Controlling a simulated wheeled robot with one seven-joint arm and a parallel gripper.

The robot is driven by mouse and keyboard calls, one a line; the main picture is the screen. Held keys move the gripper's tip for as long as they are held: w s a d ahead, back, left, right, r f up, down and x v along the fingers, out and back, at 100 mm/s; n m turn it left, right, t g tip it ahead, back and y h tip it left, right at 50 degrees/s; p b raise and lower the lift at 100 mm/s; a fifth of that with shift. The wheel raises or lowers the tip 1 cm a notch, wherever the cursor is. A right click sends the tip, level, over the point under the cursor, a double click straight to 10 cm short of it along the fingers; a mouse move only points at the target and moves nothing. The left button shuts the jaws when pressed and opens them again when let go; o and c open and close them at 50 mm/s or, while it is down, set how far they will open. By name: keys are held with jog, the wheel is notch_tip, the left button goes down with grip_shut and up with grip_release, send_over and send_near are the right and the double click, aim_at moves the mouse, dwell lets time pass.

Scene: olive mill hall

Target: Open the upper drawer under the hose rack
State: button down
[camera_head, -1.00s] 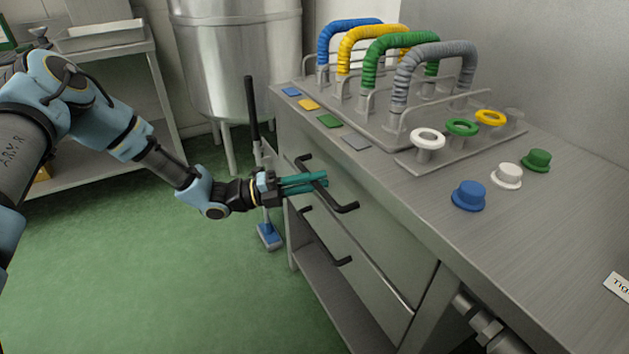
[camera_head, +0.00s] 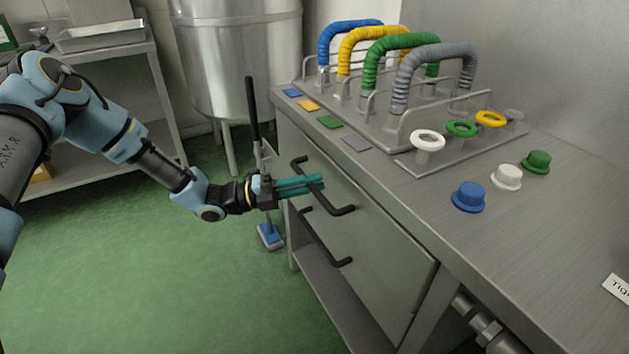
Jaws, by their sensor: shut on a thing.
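The upper drawer (camera_head: 375,235) is in the grey metal bench, below the hose rack (camera_head: 400,130). Its dark bar handle (camera_head: 338,209) runs slantwise across the front. My gripper (camera_head: 315,184) reaches in from the left, its teal fingers shut on the upper part of this handle. The fingers cover part of the bar. I see no clear gap above the drawer front, and cannot tell whether it stands out a little. A second dark handle (camera_head: 325,240) lies below and is not touched.
The bench top carries colored hoses, rings and caps, including a blue cap (camera_head: 468,196). A blue-based squeegee (camera_head: 269,236) stands left of the bench, close to my gripper. The green floor (camera_head: 180,280) in front of the drawers is clear.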

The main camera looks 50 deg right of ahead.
jog(key=w+a+p, duration=0.2)
jog(key=w+a, duration=0.2)
jog(key=a, duration=0.6)
jog(key=w+a+p, duration=0.2)
jog(key=w+a, duration=0.2)
jog(key=a, duration=0.7)
jog(key=c, duration=0.8)
grip_release()
jog(key=shift+w, duration=0.1)
jog(key=b+v, duration=0.2)
jog(key=v, duration=0.8)
jog(key=shift+w+a, duration=0.2)
jog(key=shift+w, duration=0.1)
